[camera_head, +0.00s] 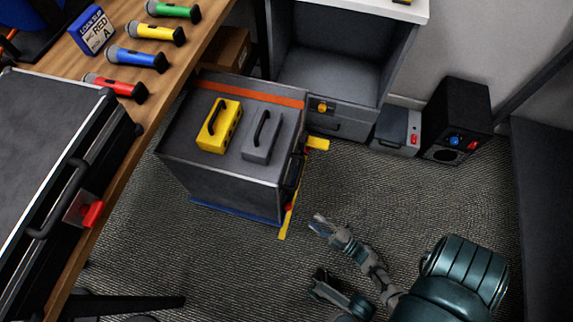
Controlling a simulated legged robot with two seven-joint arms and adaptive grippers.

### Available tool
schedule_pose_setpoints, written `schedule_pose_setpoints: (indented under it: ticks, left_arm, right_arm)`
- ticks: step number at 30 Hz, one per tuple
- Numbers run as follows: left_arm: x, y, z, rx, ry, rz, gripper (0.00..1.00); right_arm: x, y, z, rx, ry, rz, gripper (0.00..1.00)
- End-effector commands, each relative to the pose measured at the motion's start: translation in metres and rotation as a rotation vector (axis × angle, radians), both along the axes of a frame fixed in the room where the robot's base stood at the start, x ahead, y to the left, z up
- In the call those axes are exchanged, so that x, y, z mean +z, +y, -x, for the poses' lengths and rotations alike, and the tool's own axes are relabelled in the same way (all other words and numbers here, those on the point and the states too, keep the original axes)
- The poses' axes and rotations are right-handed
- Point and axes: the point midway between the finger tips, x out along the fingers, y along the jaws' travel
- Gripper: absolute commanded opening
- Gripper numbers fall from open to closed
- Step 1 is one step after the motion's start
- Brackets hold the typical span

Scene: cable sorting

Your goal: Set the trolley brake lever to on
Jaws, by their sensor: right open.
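The grey trolley (225,178) stands on the carpet at centre, with an orange stripe across its back edge and a dark handle (293,173) on its right side. A small red part (289,206) shows low at its right front corner. I cannot tell whether this is the brake lever, or how the lever is set. My right gripper (317,249) is open and empty, its fingers spread, to the right of and nearer than that corner, apart from the trolley. My left gripper is out of view.
On the trolley stand a yellow case (219,126) and a grey case (262,137). A wooden desk (190,80) with several microphones and a large black case (45,130) fills the left. A cabinet (340,75) and a black speaker (459,110) stand behind.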

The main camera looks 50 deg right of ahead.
Motion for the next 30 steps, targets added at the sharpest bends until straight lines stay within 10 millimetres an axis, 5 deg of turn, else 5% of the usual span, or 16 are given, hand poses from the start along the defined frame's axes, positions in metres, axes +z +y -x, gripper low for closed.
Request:
schedule_pose_setpoints:
  ticks: [9,15,28,30]
  left_arm:
    - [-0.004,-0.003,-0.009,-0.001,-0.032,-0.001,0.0]
    - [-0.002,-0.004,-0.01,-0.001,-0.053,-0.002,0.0]
    - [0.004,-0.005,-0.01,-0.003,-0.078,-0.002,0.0]
    - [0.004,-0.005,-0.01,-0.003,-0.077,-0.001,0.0]
  right_arm:
    - [-0.004,0.001,-0.074,-0.001,0.004,0.0,0.42]
    - [-0.003,0.001,-0.106,0.0,0.004,0.0,0.42]
    - [0.0,0.001,-0.12,0.0,0.001,-0.001,0.42]
    - [0.0,0.001,-0.12,0.0,0.001,-0.001,0.29]
